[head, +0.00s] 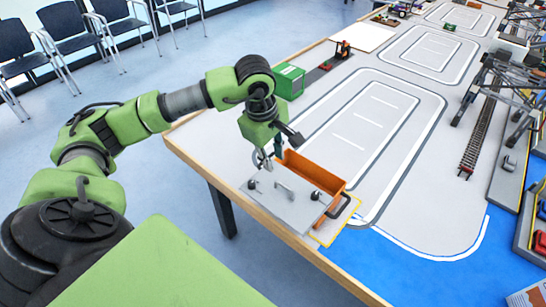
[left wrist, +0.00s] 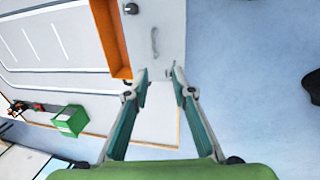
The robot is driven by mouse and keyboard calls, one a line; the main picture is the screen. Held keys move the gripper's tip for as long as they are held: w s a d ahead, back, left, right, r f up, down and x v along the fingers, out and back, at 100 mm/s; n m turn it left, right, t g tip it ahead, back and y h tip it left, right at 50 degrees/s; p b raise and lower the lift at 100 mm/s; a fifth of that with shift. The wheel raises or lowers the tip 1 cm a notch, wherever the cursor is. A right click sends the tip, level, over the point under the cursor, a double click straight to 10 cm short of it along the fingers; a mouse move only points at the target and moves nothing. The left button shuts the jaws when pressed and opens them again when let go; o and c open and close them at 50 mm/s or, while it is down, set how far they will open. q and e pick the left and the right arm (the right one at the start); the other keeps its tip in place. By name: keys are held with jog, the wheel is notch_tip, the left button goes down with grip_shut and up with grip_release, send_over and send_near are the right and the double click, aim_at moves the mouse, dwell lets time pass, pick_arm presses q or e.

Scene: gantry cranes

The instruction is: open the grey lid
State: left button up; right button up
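The grey lid (head: 287,205) is a flat panel at an orange box (head: 315,172) near the table's edge. It has a small bar handle (head: 284,190) in its middle and dark knobs towards its ends. Orange shows along its far side; I cannot tell whether the lid is fully closed. My left gripper (head: 266,162) is above the lid's far left end. In the left wrist view, the fingers (left wrist: 160,76) are apart and empty, at the end of the lid (left wrist: 172,45), with the handle (left wrist: 154,40) beyond the tips. My right gripper is not in view.
A green box (head: 289,82) stands at the table edge, behind the gripper. A dark handle (head: 340,206) sticks out at the orange box's right end, by a yellow-edged plate (head: 325,236). Crane frames and a track (head: 480,135) stand at the right. The white-lined tabletop behind is mostly clear.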

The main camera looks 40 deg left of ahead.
pick_arm(q)
notch_tip(320, 180, up, 12)
jog(key=s, duration=0.2)
jog(key=shift+s+f, duration=0.15)
jog(key=shift+s, duration=0.05)
dwell(0.3)
jog(key=shift+a+f, duration=0.1)
jog(key=b, duration=1.5)
send_near(282, 185)
jog(key=f, duration=0.2)
jog(key=w+f+p, duration=0.1)
jog(key=f, duration=0.2)
jog(key=f+p, duration=0.1)
jog(key=f, duration=0.1)
jog(key=shift+w+f, duration=0.25)
